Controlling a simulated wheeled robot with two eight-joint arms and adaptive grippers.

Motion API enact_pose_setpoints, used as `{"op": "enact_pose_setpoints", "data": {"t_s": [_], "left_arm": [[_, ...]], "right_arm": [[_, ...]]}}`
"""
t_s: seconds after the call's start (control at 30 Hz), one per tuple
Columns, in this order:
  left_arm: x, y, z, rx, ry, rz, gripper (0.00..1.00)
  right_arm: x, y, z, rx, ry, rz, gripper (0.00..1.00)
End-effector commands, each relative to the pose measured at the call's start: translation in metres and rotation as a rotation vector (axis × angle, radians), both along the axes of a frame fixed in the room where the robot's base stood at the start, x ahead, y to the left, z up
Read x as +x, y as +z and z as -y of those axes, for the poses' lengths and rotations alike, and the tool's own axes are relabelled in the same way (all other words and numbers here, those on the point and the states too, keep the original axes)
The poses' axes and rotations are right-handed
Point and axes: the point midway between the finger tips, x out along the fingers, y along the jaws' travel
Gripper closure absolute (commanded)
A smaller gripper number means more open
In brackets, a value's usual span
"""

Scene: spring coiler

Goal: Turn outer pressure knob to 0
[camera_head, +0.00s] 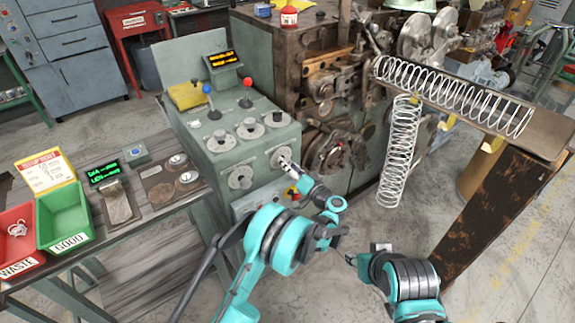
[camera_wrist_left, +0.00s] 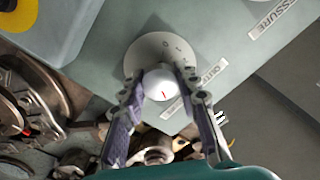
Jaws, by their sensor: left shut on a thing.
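The outer pressure knob (camera_wrist_left: 160,84) is a white knob with a short red mark, on a pale round dial (camera_wrist_left: 150,50) in the left wrist view. Part of a printed label shows beside it. My left gripper (camera_wrist_left: 161,88) has a finger on each side of the knob and is shut on it. In the head view this gripper (camera_head: 286,163) reaches the right-hand dial on the front of the grey-green control box (camera_head: 205,160), and it largely hides the knob. My right gripper (camera_head: 362,255) is low in the head view, away from the box; its finger opening is unclear.
Another dial (camera_head: 240,178) sits left of the held knob. Levers and more dials are on the box top. The coiling machine (camera_head: 310,75) stands behind, with large springs (camera_head: 400,150) at right. A green bin (camera_head: 64,216) and red bin (camera_head: 18,235) are at left.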

Motion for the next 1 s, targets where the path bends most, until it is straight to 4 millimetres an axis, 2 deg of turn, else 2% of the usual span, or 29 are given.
{"op": "enact_pose_setpoints", "data": {"t_s": [0.27,1.0], "left_arm": [[0.0,-0.001,0.0,-0.139,0.0,0.101,0.98],[0.001,0.0,0.0,-0.703,-0.001,0.512,0.98]], "right_arm": [[0.0,-0.007,0.0,0.0,0.0,0.0,0.6],[0.0,-0.026,0.0,0.0,0.0,0.0,0.6]]}}
